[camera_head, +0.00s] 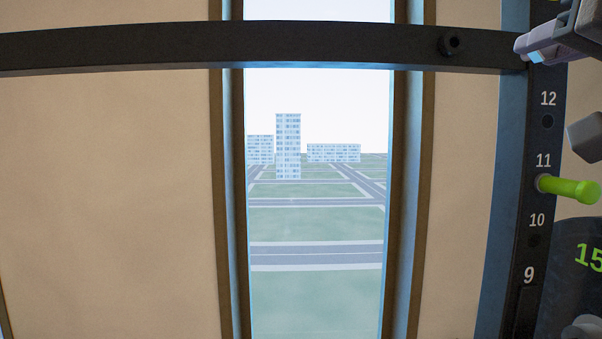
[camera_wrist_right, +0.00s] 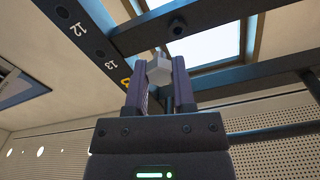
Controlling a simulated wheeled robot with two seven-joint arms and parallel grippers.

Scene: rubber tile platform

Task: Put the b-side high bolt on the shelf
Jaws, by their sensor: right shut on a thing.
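My right gripper (camera_head: 530,42) comes in at the top right of the head view, beside the dark numbered post (camera_head: 535,215). In the right wrist view its two fingers (camera_wrist_right: 159,92) are shut on a pale grey, blocky piece (camera_wrist_right: 157,69). This looks like the head of the b-side high bolt; the rest of it is hidden. A dark bolt (camera_head: 451,45) sits in the black crossbar (camera_head: 250,44), left of the gripper, and also shows in the wrist view (camera_wrist_right: 178,28). I cannot make out a shelf. My left gripper is not in view.
A bright green pin (camera_head: 570,189) sticks out of the post by number 11. A grey angular block (camera_head: 586,137) is at the right edge. Below it is a dark weight plate (camera_head: 570,258) marked 15. Left of the post are beige panels and a tall window (camera_head: 318,220).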

